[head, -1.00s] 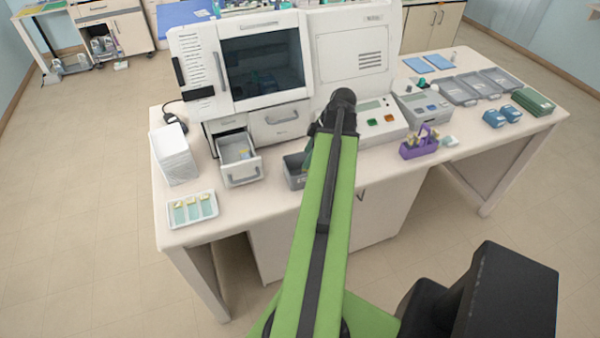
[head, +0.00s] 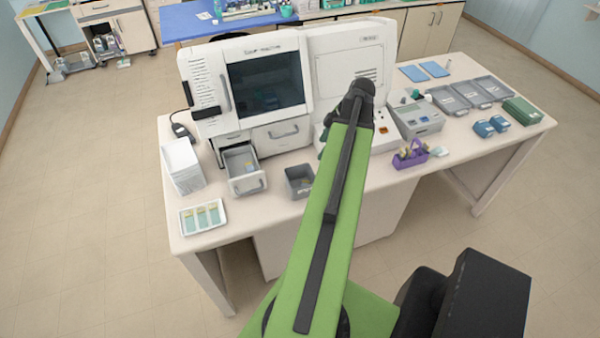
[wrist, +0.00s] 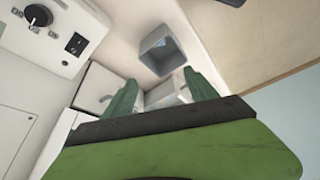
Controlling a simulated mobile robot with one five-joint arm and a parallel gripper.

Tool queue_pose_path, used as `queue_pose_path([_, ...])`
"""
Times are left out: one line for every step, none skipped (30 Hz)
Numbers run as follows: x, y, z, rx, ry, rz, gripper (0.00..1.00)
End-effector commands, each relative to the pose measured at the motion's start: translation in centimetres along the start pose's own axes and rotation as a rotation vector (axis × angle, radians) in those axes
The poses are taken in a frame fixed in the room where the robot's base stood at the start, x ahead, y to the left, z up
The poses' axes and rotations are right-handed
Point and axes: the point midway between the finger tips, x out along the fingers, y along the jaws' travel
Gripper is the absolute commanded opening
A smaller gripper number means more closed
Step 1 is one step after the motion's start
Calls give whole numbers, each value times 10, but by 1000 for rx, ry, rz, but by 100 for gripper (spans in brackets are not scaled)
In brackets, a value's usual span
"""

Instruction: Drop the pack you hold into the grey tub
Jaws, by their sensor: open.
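The grey tub (head: 300,181) stands on the bench just right of the open drawer. It also shows in the wrist view (wrist: 162,52), beyond the fingertips, and its visible inside looks empty. My gripper (wrist: 160,77) is open, with its two green fingers apart. I see no pack between the fingers. The open drawer (wrist: 165,95) shows behind the gap between them. In the head view, my arm hides most of the gripper.
The open drawer (head: 248,185) juts from the white machine (head: 262,82). A white slide tray (head: 203,217) and a white stack (head: 182,166) are at the left. A purple rack (head: 411,154), blue packs (head: 491,126) and grey trays (head: 470,94) are at the right.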

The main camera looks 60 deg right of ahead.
Motion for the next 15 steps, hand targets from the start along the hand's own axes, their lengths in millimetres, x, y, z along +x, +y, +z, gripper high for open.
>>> queue_pose_path([-20, 0, -3, 1, 0, 0, 66])
queue_pose_path([-24, 0, -3, 1, 0, 0, 66])
queue_pose_path([-29, 0, -2, 1, 0, 0, 66])
queue_pose_path([-33, 0, -2, 0, 0, 0, 66])
queue_pose_path([-35, 0, -2, 0, 0, 0, 66])
queue_pose_path([-38, 0, -1, 0, 0, 0, 66])
queue_pose_path([-39, 0, -1, 0, 0, 0, 66])
queue_pose_path([-40, 0, -1, 0, 0, 0, 66])
queue_pose_path([-41, 0, 0, 0, 0, 0, 66])
queue_pose_path([-41, 0, 0, 0, 0, 0, 66])
queue_pose_path([-41, 0, 0, 0, 0, 0, 66])
queue_pose_path([-41, 0, 0, 0, 0, 0, 66])
queue_pose_path([-40, 0, 0, 0, 0, 0, 66])
queue_pose_path([-40, 0, 1, 0, 0, 0, 66])
queue_pose_path([-40, 0, 1, 0, 0, 0, 66])
